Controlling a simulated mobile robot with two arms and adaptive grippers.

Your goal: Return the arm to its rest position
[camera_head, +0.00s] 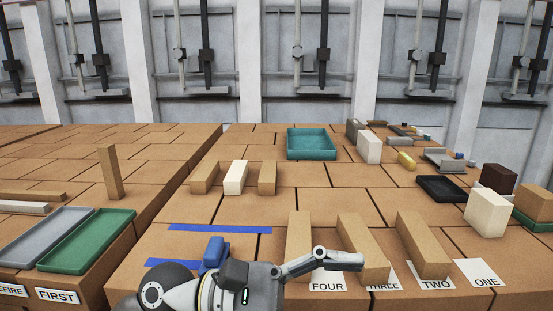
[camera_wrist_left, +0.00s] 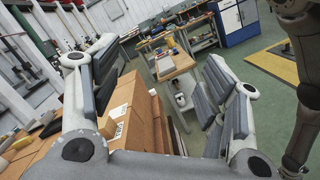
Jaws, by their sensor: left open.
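My left arm comes in at the bottom of the head view, with its gripper (camera_head: 322,262) low over the front of the brick-patterned table (camera_head: 330,210). One finger reaches right, in front of the tan blocks by the FOUR and THREE cards; I cannot tell whether it touches them. In the left wrist view the same gripper (camera_wrist_left: 158,70) has its two fingers wide apart. My right gripper is in neither view.
Tan blocks (camera_head: 423,246) stand by the cards; the ONE card (camera_head: 480,273) is bare. Three small blocks (camera_head: 235,177) form a row behind. A teal tray (camera_head: 312,144) is farther back. Grey (camera_head: 45,235) and green (camera_head: 85,240) trays lie left. Several blocks and parts crowd the right.

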